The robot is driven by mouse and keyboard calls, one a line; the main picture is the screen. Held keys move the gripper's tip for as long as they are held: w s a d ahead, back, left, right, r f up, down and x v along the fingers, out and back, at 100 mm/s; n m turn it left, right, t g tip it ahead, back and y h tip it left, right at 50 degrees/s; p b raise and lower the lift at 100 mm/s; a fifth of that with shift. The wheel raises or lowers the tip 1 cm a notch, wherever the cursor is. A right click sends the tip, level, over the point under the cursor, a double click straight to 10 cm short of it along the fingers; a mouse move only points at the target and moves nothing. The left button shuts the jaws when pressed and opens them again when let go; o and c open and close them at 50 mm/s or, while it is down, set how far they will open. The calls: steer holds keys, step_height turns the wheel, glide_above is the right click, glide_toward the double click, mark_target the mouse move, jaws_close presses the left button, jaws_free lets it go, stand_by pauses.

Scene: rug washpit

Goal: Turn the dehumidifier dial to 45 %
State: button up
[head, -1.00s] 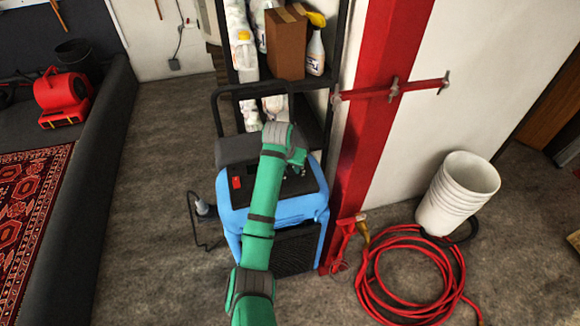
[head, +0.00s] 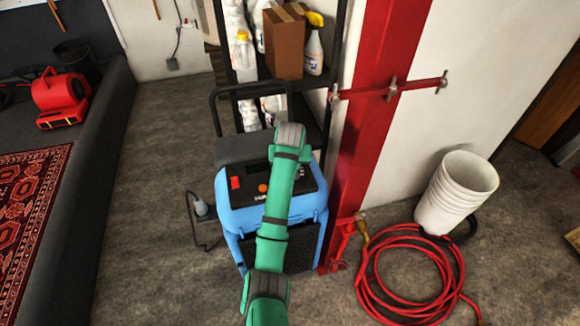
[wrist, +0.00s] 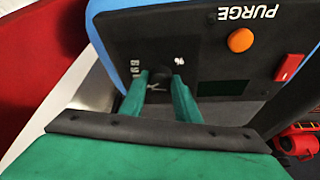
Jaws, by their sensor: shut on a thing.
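The blue dehumidifier (head: 238,218) stands on the floor in the middle of the head view, with a dark control panel on top. In the wrist view its dark dial (wrist: 159,76) sits on the panel between my green fingers. My gripper (wrist: 160,92) is shut on the dial, one finger on each side. White scale marks and a % sign show around the dial, partly hidden by the fingers, so I cannot read the setting. In the head view my arm hides the dial and the fingertips.
The panel also bears an orange PURGE button (wrist: 240,40), a red switch (wrist: 289,68) and a dark display (wrist: 222,88). A red post (head: 367,130) stands close on the right. A shelf with bottles and a box (head: 285,42) stands behind. A red hose (head: 362,270) lies front right.

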steer(key=o, duration=1)
steer(key=v, duration=1)
steer(key=shift+s+r, duration=0.1)
steer(key=shift+r, duration=0.3)
